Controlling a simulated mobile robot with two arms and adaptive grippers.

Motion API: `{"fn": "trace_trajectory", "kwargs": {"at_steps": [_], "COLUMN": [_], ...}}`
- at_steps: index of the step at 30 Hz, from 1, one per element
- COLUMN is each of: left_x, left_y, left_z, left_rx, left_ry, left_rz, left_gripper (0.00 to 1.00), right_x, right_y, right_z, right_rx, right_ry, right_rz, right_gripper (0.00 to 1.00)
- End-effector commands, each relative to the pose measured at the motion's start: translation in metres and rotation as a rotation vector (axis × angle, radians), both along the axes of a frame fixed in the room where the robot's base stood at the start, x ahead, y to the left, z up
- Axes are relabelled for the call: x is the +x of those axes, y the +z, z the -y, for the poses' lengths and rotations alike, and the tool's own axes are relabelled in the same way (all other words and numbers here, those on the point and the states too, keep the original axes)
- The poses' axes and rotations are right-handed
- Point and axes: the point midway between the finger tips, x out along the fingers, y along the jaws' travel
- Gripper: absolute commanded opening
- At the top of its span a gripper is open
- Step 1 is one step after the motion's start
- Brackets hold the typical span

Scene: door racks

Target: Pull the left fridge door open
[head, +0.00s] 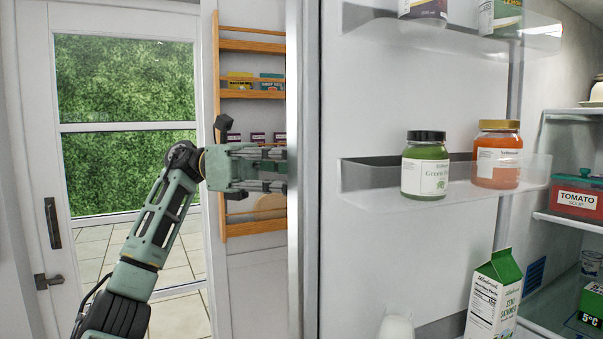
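The left fridge door (375,110) stands open, its white inner face toward me and its edge (309,200) running upright near the middle of the head view. The fridge interior (567,150) shows on the right. My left gripper (272,170) is at the far-left side of the door edge, pointing right toward the door's outer side. Its fingertips are cut off from view at the edge, so I cannot tell whether they touch the door or are open or shut. The door's handle is not visible. My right gripper is out of view.
A clear door shelf (450,198) holds a green jar (425,170) and an orange jar (498,160). A milk carton (492,298) stands lower. Behind my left arm are a wooden wall rack (251,46) and a glazed white door (127,128).

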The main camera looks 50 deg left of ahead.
Motion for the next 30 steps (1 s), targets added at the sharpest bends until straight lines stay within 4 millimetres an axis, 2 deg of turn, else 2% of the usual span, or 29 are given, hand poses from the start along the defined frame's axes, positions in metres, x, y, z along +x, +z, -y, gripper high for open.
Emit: {"fn": "trace_trajectory", "kwargs": {"at_steps": [14, 15, 22, 30], "left_x": [-0.0017, -0.0018, -0.0013, -0.0011], "left_y": [-0.0025, -0.0024, -0.0015, -0.001], "left_z": [0.0, 0.0001, -0.0001, 0.0002], "left_rx": [0.006, 0.006, 0.004, 0.003], "left_ry": [-0.001, -0.001, 0.001, 0.001], "left_rz": [-0.008, -0.008, -0.005, -0.003], "left_gripper": [0.0, 0.09, 0.29, 0.31], "right_x": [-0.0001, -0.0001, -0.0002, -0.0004], "right_y": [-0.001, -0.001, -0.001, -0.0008], "right_z": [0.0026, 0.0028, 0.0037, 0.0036], "right_rx": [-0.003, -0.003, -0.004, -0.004], "right_ry": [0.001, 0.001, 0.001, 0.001], "right_rz": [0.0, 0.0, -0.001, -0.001], "right_gripper": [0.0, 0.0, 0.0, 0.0]}}
